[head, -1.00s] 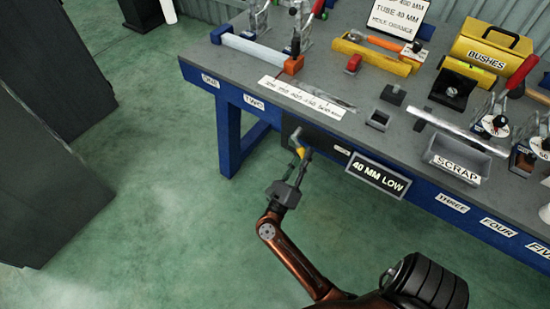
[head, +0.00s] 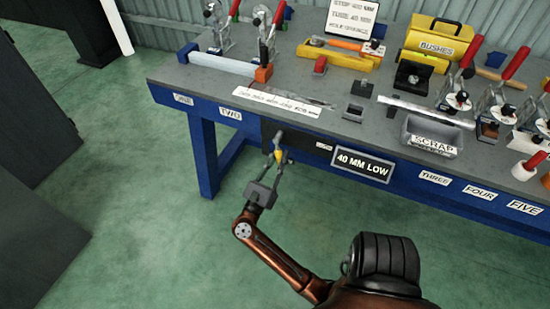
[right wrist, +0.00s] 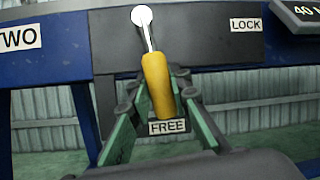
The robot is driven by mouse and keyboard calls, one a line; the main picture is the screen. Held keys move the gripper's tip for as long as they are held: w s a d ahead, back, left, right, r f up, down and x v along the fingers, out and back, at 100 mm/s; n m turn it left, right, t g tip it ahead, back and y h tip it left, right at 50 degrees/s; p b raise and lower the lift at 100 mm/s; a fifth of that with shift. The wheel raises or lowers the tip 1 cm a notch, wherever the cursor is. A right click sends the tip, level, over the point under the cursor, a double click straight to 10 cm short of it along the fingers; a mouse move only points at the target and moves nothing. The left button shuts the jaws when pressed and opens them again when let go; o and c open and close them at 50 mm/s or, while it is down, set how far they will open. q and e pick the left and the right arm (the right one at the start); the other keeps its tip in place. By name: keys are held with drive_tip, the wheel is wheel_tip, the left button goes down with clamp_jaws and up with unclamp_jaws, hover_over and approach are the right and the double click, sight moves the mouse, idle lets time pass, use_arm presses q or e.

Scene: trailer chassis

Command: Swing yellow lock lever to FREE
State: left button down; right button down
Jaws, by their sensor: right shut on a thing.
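The yellow lock lever (right wrist: 158,86) hangs from a pale pivot on a dark panel (right wrist: 195,45) at the bench front. In the right wrist view it points down and slightly right, its tip just above the FREE label (right wrist: 168,127). In the head view the lever (head: 281,155) is small and partly covered by my right gripper (head: 278,160). My left gripper is not in view.
The blue-edged workbench (head: 205,110) carries clamps, a scrap tray (head: 432,135), a yellow bushes box (head: 437,42) and a ruler strip. A 40 MM LOW sign (head: 363,164) is right of the lever. Green floor in front is clear; dark panels stand at left.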

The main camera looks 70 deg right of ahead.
drive_tip(key=shift+f, duration=0.15)
drive_tip(key=c, duration=2)
unclamp_jaws()
drive_tip(key=shift+w+a, duration=0.1)
drive_tip(key=v, duration=1.1)
drive_tip(key=shift+a+f, duration=0.1)
drive_tip(key=shift+a, duration=0.3)
